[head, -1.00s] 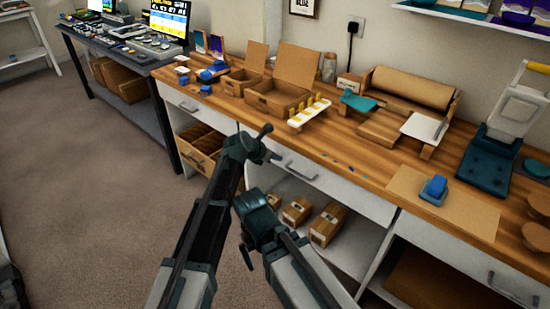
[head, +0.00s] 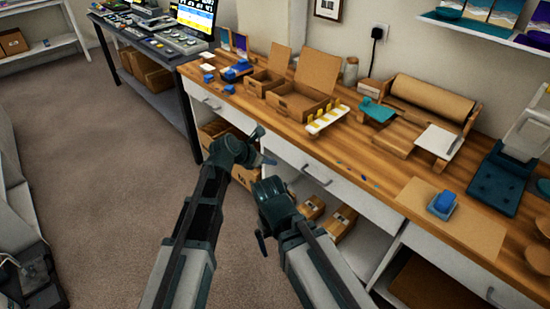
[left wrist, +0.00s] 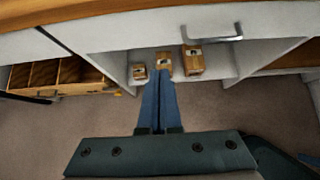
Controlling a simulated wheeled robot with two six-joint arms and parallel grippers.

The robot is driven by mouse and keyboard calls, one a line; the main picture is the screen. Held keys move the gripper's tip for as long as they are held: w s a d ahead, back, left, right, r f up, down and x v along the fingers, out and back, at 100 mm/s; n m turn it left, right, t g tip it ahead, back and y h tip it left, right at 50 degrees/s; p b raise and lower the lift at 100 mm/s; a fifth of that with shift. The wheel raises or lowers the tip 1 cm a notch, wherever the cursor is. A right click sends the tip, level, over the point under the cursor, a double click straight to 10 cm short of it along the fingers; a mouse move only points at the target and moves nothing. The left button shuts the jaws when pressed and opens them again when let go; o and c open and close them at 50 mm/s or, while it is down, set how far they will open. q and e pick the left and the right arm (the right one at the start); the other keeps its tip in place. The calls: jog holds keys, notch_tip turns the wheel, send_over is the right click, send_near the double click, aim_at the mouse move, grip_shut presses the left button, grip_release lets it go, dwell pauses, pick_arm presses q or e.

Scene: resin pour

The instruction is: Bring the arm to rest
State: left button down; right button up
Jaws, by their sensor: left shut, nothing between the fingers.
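My left gripper (head: 268,161) is in front of the bench's white drawers in the head view, below the level of the bench top. In the left wrist view its two blue fingers (left wrist: 159,100) are together with nothing between them, pointing toward the lower shelf. My right arm shows in the head view beside the left one, its dark wrist (head: 275,203) lower and to the right. I cannot make out the right fingers. Neither arm visibly touches the bench.
The wooden bench top (head: 350,165) carries an open cardboard box (head: 300,100), a white rack (head: 328,117), a paper roll (head: 432,97) and a blue block (head: 444,202). Small boxes (left wrist: 193,60) sit on the shelf below. Carpet (head: 90,180) at left is clear.

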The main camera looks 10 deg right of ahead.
pick_arm(q)
jog(key=shift+s+a, duration=0.1)
jog(key=shift+a, duration=0.05)
jog(key=s+a+f+m+g+y, duration=0.3)
jog(key=s+a+m+y, duration=0.1)
jog(key=s+a+m, duration=0.8)
jog(key=s+a+f+m+g+y, duration=0.2)
jog(key=s+a+f+m+y, duration=0.15)
jog(key=s+a+m, duration=0.7)
jog(key=s+d+m+g+y, duration=0.1)
jog(key=s+d+m, duration=0.2)
jog(key=d+m, duration=0.55)
notch_tip(320, 180, up, 16)
jog(key=d+n+p, duration=0.1)
jog(key=d+p, duration=0.1)
jog(key=p, duration=1.4)
jog(key=shift+s+f+n, duration=0.15)
jog(key=shift+s+n, duration=0.15)
jog(key=shift+s, duration=0.1)
jog(key=shift+d, duration=0.1)
